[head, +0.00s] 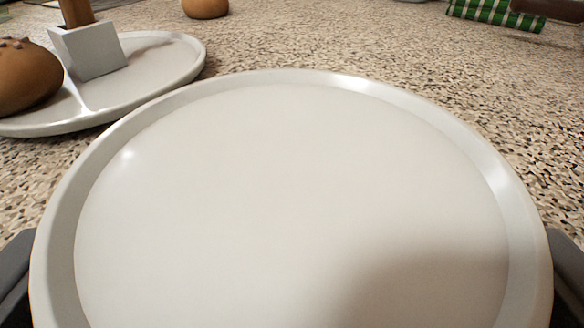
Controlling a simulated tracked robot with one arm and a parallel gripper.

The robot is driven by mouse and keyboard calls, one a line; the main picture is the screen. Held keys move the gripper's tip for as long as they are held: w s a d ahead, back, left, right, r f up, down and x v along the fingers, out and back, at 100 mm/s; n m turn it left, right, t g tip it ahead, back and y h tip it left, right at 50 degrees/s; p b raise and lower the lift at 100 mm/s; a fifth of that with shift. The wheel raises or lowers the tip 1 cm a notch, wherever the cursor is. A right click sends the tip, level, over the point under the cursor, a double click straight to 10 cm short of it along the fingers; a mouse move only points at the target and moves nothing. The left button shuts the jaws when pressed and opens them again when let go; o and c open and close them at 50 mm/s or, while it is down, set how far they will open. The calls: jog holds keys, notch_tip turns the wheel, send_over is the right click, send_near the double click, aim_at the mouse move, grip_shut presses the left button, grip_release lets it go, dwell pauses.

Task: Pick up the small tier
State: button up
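A round white tier with a raised rim, which I take to be the small tier (290,170), fills the middle and bottom of the head view. It is empty, and its near edge is cut off by the frame. The dark fingers of my gripper (292,272) show at the lower left and lower right, one against each side of the rim. The gripper looks shut on the tier, which appears to be held above the counter. The fingertips are partly hidden by the rim.
Another round white tier (185,57) lies at the upper left, with a brown bun (22,77) and a grey square socket (90,52) holding a wooden post (76,12). A second bun (205,8) and a green checked cloth (495,13) lie farther back. The speckled counter (420,60) is clear between.

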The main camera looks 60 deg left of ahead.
aim_at(269, 234)
jog(key=c, duration=1.5)
jog(key=shift+o, duration=0.2)
jog(key=shift+r, duration=0.1)
jog(key=shift+r+p, duration=0.4)
jog(key=shift+r, duration=1.15)
jog(key=shift+s+r, duration=0.2)
jog(key=shift+r, duration=0.1)
jog(key=s+a+r, duration=0.1)
jog(key=s+a, duration=0.3)
jog(key=s, duration=1)
jog(key=w+a+r+p, duration=0.1)
jog(key=w+a+r, duration=0.3)
jog(key=a+r, duration=0.2)
jog(key=w+a+r+y+p, duration=0.1)
jog(key=w+a+r, duration=0.2)
jog(key=a+r, duration=0.3)
jog(key=a, duration=0.4)
jog(key=shift+w+r+t+y, duration=0.3)
jog(key=shift+w+r+t, duration=0.1)
